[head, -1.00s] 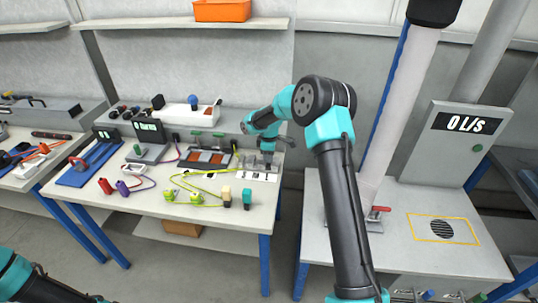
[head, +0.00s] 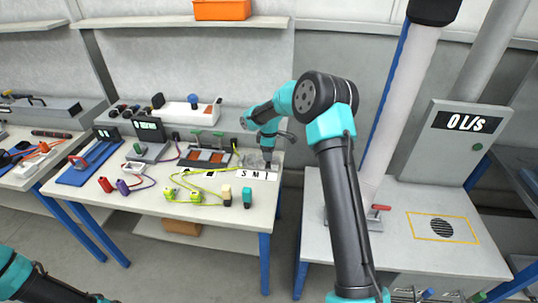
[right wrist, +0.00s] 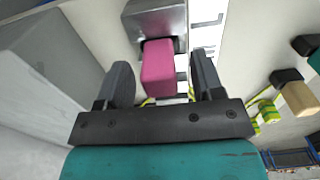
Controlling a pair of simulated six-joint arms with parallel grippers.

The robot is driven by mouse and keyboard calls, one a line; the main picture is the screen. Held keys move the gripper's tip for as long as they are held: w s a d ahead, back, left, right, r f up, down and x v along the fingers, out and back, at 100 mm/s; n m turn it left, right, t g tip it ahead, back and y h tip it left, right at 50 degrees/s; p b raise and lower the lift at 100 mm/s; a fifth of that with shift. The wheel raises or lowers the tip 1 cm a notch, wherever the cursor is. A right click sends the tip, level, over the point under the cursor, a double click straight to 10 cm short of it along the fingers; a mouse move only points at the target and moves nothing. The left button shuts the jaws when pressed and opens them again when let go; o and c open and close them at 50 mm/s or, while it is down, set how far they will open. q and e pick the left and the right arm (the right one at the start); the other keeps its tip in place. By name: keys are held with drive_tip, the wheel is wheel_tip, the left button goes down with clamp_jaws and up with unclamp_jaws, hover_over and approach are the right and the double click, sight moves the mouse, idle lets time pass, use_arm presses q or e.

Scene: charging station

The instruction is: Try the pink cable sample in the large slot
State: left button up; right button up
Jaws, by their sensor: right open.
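The pink cable sample (right wrist: 159,68) shows in the right wrist view between the two fingers of my right gripper (right wrist: 160,62). The fingers are open, with a gap on each side of it. Its far end meets a grey metal block (right wrist: 155,18); I cannot tell how far it sits in a slot. In the head view my right gripper (head: 268,160) is low over the white lettered strip (head: 246,174), where S and M can be read. The pink sample cannot be made out in that view. Only part of my left arm shows at lower left; its gripper is out of frame.
Yellow-green connectors (head: 182,196), a beige plug (head: 227,195) and a teal plug (head: 247,197) stand near the table's front. A yellow-green cable (head: 190,184) loops behind them. A shallow tray (head: 205,158) lies left of my right gripper.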

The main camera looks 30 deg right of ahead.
wheel_tip(320, 180, up, 16)
drive_tip(key=shift+f, duration=0.15)
idle(1.3)
